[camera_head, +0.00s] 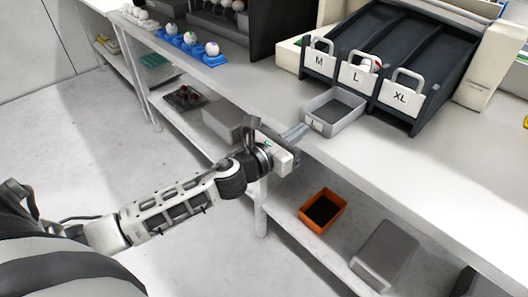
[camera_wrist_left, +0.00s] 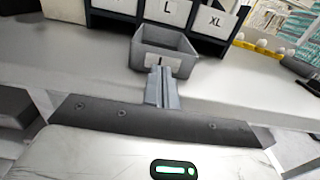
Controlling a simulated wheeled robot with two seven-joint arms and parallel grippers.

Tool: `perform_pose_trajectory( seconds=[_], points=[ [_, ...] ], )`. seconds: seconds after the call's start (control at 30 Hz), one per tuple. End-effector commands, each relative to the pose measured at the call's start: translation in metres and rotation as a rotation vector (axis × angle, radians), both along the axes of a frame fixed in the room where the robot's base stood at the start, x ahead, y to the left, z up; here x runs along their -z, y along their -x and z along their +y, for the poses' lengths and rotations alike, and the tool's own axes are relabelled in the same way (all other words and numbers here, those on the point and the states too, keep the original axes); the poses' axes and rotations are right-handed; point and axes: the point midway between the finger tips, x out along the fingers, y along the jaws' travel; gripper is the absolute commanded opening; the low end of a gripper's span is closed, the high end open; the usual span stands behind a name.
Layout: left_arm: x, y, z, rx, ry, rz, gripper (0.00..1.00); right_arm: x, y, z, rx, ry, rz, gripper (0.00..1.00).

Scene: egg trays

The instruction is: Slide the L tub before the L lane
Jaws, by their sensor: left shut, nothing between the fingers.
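The L tub (camera_head: 348,120) is a small open grey tub with a label on its front wall, standing upright on the counter. It looks empty. It is in front of the L lane (camera_head: 357,78), close to the lane front; I cannot tell whether they touch. My left gripper (camera_head: 303,128) is shut with nothing between its fingers. Its fingertips are at the tub's labelled front wall and seem to touch it. In the left wrist view the gripper (camera_wrist_left: 161,80) overlaps the lower part of the tub (camera_wrist_left: 180,62), below the L plate (camera_wrist_left: 168,12). My right gripper is not in view.
The dark sloped rack (camera_head: 425,45) has M (camera_head: 319,58) and XL (camera_head: 400,96) lanes beside L. A white and red egg (camera_head: 370,64) shows behind the L plate. The counter (camera_head: 430,165) is clear to the tub's right. An orange bin (camera_head: 338,199) is on the lower shelf.

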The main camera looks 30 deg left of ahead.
Motion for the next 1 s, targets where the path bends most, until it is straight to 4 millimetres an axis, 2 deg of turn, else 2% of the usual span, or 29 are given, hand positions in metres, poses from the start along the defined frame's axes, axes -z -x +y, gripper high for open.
perform_pose_trajectory(
  seconds=[0.2,0.4,0.6,0.87,0.97,1.0],
  points=[
    [0.006,0.048,0.01,0.013,-0.003,0.009,0.0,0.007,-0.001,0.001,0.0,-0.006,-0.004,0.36],
    [0.005,0.083,0.02,0.014,-0.002,0.008,0.0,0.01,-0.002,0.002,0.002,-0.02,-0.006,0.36],
    [0.004,0.1,0.026,0.013,-0.001,0.006,0.0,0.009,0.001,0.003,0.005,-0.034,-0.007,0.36],
    [0.002,0.104,0.027,0.012,0.006,0.009,0.0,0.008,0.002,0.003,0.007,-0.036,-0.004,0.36],
    [0.009,0.107,0.027,-0.009,0.13,0.064,0.0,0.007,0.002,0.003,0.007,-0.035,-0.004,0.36],
    [0.014,0.11,0.026,-0.028,0.238,0.111,0.0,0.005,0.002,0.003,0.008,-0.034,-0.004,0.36]
  ],
)
